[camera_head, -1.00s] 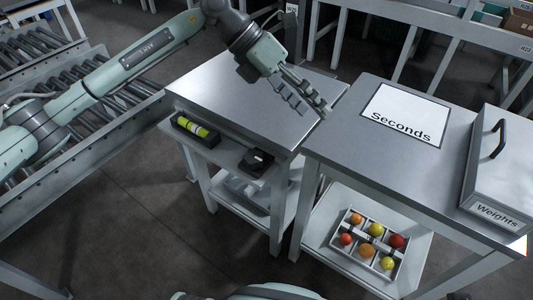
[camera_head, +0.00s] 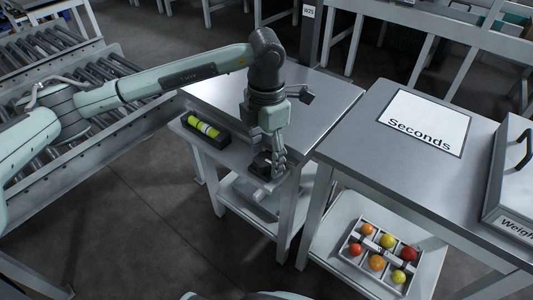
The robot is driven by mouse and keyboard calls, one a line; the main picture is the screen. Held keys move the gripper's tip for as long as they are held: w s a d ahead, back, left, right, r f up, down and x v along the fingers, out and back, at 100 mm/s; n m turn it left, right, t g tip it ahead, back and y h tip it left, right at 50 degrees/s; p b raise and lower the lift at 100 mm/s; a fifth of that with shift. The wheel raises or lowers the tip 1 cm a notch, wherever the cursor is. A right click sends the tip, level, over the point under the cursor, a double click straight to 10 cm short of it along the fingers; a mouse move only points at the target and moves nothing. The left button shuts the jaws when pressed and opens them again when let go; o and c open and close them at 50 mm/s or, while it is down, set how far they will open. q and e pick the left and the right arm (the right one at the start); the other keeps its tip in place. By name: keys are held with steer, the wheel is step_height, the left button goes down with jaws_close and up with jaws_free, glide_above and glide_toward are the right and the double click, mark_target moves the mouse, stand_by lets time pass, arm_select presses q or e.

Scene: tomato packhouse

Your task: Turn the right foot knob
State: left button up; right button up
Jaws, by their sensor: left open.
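A black foot knob (camera_head: 258,164) sits on a small ledge at the front right of the left-hand metal table (camera_head: 320,95). My left gripper (camera_head: 275,168) points down at the knob, its fingers open. The fingers hide part of the knob, and I cannot tell whether they touch it. A spirit level with a yellow-green vial (camera_head: 205,129) lies in a black holder on the same ledge, left of the knob. My right gripper is not in view.
A second table with a "Seconds" sign (camera_head: 427,122) stands close on the right. It carries a grey "Weights" box (camera_head: 510,205) with a handle. A divided tray of tomatoes (camera_head: 350,247) sits on its lower shelf. A roller conveyor (camera_head: 120,145) runs along the left.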

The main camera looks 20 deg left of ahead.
arm_select(q)
steer(key=c, duration=1.2)
steer(key=shift+o, duration=0.2)
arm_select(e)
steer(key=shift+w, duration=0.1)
